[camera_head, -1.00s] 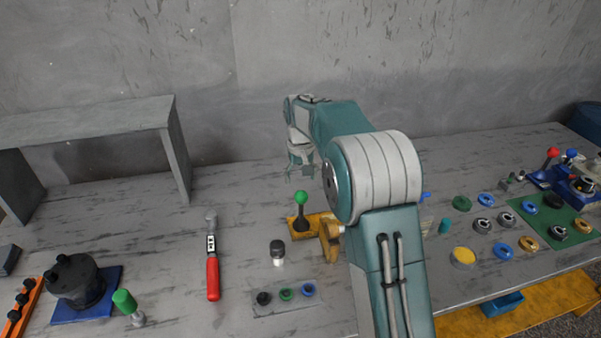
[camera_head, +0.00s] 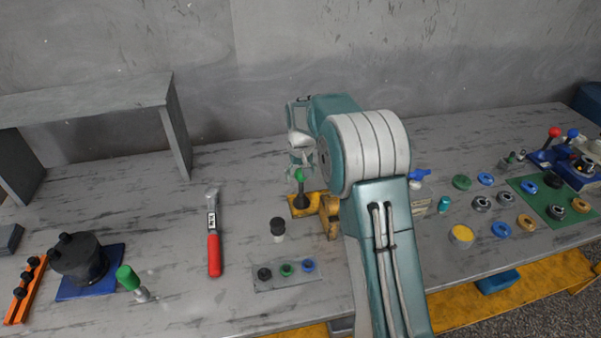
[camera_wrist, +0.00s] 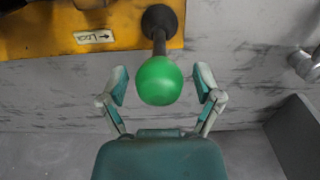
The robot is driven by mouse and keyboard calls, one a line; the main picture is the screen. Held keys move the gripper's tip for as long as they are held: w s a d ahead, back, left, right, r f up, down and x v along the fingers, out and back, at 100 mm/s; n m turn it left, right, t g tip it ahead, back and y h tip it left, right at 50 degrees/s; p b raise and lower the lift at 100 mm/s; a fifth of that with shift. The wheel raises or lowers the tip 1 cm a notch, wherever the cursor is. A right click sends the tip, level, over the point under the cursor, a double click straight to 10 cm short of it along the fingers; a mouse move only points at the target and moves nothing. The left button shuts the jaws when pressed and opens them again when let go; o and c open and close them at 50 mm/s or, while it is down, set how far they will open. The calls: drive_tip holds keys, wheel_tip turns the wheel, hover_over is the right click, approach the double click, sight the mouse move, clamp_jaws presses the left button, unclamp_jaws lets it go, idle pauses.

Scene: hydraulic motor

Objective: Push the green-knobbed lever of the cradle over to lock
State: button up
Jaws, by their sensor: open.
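The green-knobbed lever (camera_head: 300,189) stands up from the yellow cradle (camera_head: 298,211), partly behind my arm. In the wrist view the green knob (camera_wrist: 160,81) sits between my gripper's two open fingers (camera_wrist: 160,87), with a gap on each side. The dark lever stem (camera_wrist: 158,38) runs up to its round base on the yellow plate (camera_wrist: 40,32). A label with an arrow (camera_wrist: 94,37), appearing to read "Lock", is on the plate. My gripper (camera_head: 300,164) is just above and around the knob in the head view. Most of the cradle is hidden behind my arm.
A red-handled wrench (camera_head: 213,240) lies left of the cradle. A dark-capped part (camera_head: 278,228) and a small tray of rings (camera_head: 286,271) lie in front. A grey shelf (camera_head: 90,110) stands at the back left.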

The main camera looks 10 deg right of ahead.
drive_tip(key=c, duration=0.7)
drive_tip(key=shift+c, duration=0.2)
